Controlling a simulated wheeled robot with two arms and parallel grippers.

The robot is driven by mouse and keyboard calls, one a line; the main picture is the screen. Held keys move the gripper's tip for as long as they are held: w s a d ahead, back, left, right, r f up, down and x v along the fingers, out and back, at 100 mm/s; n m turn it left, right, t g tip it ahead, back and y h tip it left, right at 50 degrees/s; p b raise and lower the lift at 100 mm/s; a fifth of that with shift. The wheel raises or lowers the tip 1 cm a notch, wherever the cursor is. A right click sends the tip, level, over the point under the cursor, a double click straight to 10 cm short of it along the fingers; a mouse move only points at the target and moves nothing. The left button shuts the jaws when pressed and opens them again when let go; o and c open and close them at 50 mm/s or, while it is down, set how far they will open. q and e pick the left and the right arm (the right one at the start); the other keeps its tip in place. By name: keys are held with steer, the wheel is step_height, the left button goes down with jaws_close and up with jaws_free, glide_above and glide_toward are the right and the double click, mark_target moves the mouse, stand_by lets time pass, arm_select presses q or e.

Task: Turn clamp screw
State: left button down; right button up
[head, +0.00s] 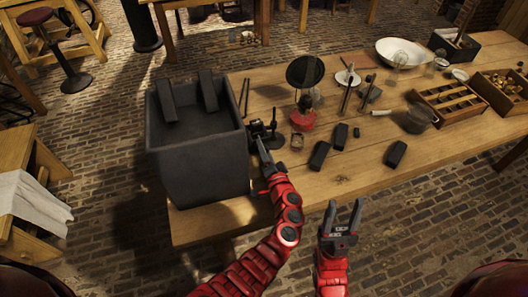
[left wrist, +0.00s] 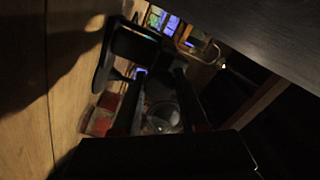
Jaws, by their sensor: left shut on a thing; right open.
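A small black clamp fitting with upright posts (head: 273,132) stands on the table beside the right wall of a large dark grey open box (head: 200,165). My left gripper (head: 259,137) reaches in from the front and is shut on a part of this fitting, apparently the clamp screw. The screw itself is mostly hidden by the gripper. In the left wrist view the dark fingers (left wrist: 158,110) show near the middle, with a black round-ended part (left wrist: 103,68) beside them; the picture is too dark to tell the exact grip. My right gripper (head: 342,217) is open and empty, in front of the table's edge.
Dark blocks (head: 319,156) lie on the wooden table (head: 225,221) to the right. A red-based stand with a black disc (head: 304,72) is behind them. A white bowl (head: 402,52) and wooden trays (head: 447,103) are further right. The table's front strip is mostly clear.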

arm_select(q)
steer(key=m, duration=0.3)
steer(key=shift+d+m+b, duration=0.1)
steer(key=shift+m+b, duration=0.2)
steer(key=shift+m, duration=0.1)
steer(key=m, duration=0.4)
steer(key=shift+m, duration=0.3)
steer(key=m+p, duration=0.1)
steer(key=m, duration=0.3)
steer(key=m+p, duration=0.2)
steer(key=m, duration=0.4)
steer(key=shift+m, duration=0.4)
steer(key=m+p, duration=0.1)
steer(key=m, duration=0.2)
steer(key=shift+f+m, duration=0.1)
steer(key=shift+m, duration=0.3)
steer(key=m, duration=0.7)
steer(key=shift+m, duration=2)
